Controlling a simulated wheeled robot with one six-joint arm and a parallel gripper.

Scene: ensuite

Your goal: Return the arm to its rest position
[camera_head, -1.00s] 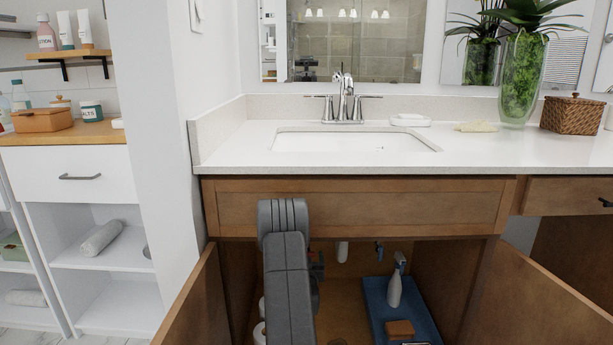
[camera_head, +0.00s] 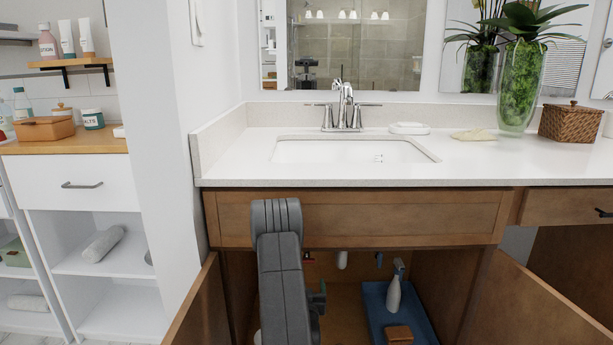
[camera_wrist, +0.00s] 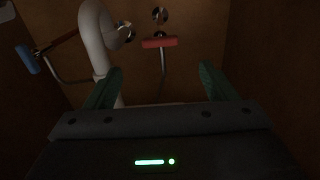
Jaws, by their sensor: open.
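My arm (camera_head: 282,270) reaches down in front of the vanity and into the open cabinet under the sink. My gripper (camera_wrist: 160,85) shows in the wrist view with its two green fingers spread apart and nothing between them. It is inside the dark cabinet, facing the back wall. In the head view the arm hides most of the gripper; only a dark green part shows beside the arm.
A white drain pipe (camera_wrist: 97,40) and a red-handled valve (camera_wrist: 159,43) are in front of the gripper. A blue tray (camera_head: 376,295) holds a spray bottle (camera_head: 393,294) and a brown block (camera_head: 398,334). Open doors (camera_head: 545,300) flank the cabinet; the drawer front (camera_head: 400,215) is above.

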